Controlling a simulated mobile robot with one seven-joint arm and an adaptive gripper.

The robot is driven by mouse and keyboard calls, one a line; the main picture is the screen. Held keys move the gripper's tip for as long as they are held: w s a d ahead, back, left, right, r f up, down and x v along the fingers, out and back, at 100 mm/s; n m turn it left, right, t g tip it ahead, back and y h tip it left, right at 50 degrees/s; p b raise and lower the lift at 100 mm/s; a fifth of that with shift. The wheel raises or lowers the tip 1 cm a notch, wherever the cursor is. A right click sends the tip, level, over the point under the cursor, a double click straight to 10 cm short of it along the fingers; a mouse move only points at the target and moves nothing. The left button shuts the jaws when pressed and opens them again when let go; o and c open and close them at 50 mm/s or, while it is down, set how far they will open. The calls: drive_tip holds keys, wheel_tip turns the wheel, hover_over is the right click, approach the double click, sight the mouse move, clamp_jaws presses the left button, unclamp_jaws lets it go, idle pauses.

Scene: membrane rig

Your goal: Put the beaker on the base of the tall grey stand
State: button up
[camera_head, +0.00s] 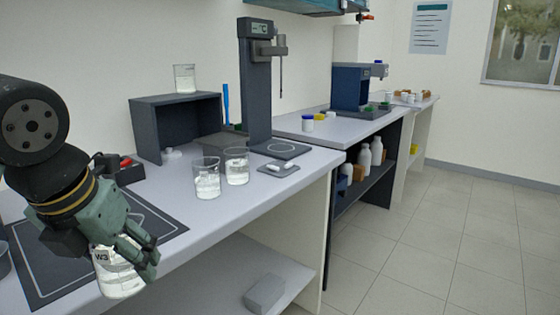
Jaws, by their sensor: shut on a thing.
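My gripper (137,252) is at the lower left, shut on a glass beaker (116,281) marked W3. The beaker is tilted a little and held over the front part of the bench, beside the dark mat; its upper part is hidden by the fingers. The tall grey stand (255,85) rises at the back of the bench, right of the gripper, with a display on top and an arm holding a thin rod. Its flat dark base (296,151) has a pale ring on it and nothing standing on it.
Two beakers (206,184) (237,172) stand on the bench between my gripper and the stand. A small grey pad (268,170) with a white item lies in front of the base. A dark open box (145,131) carries another beaker (184,77). The bench's front edge (250,222) is close.

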drive_tip(key=shift+s+d, duration=0.1)
drive_tip(key=shift+s, duration=0.25)
drive_tip(key=w+d+f+m+g, duration=0.3)
drive_tip(key=d+f+m, duration=0.4)
drive_tip(key=f, duration=1.4)
drive_tip(key=w+d+f+m+g, duration=0.3)
drive_tip(key=d+f+m, duration=0.4)
drive_tip(key=f+m, duration=0.9)
drive_tip(key=w+d+f+m+g, duration=0.2)
drive_tip(key=w+d+f+m, duration=0.3)
drive_tip(key=f, duration=2)
drive_tip(key=d+m, duration=0.3)
drive_tip(key=m, duration=0.4)
drive_tip(key=shift+f+m+g, duration=0.3)
drive_tip(key=shift+g, duration=0.1)
drive_tip(key=shift+w, duration=0.15)
drive_tip(key=shift+d, duration=0.1)
drive_tip(key=shift+d, duration=0.1)
